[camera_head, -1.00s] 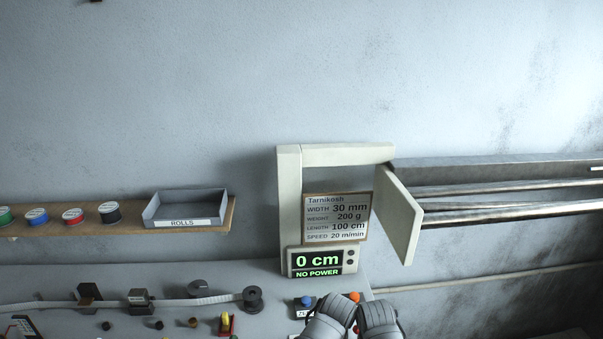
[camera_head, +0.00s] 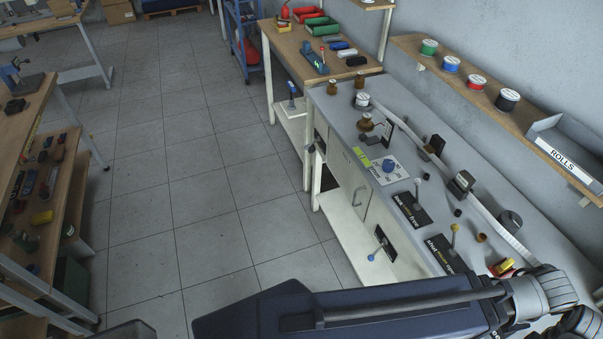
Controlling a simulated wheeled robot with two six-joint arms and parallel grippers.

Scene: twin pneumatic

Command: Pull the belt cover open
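The grey bench machine (camera_head: 335,110) runs down the right half of the view. Its pale front panels (camera_head: 349,185) face the floor, and I cannot tell whether one of them is the belt cover. A lever with a yellow knob (camera_head: 454,229) stands on top by a "shut" label. A lever with a blue knob (camera_head: 371,257) sticks out low on the front. My arm parts cross the bottom right and hide the machine's near end. I see no fingertips of either gripper.
A long shelf (camera_head: 407,45) with spools and a rolls tray (camera_head: 558,157) hangs on the right wall. A wooden-topped table (camera_head: 293,56) stands beyond the machine. Another bench (camera_head: 28,105) is at left. The tiled floor (camera_head: 190,190) between is clear.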

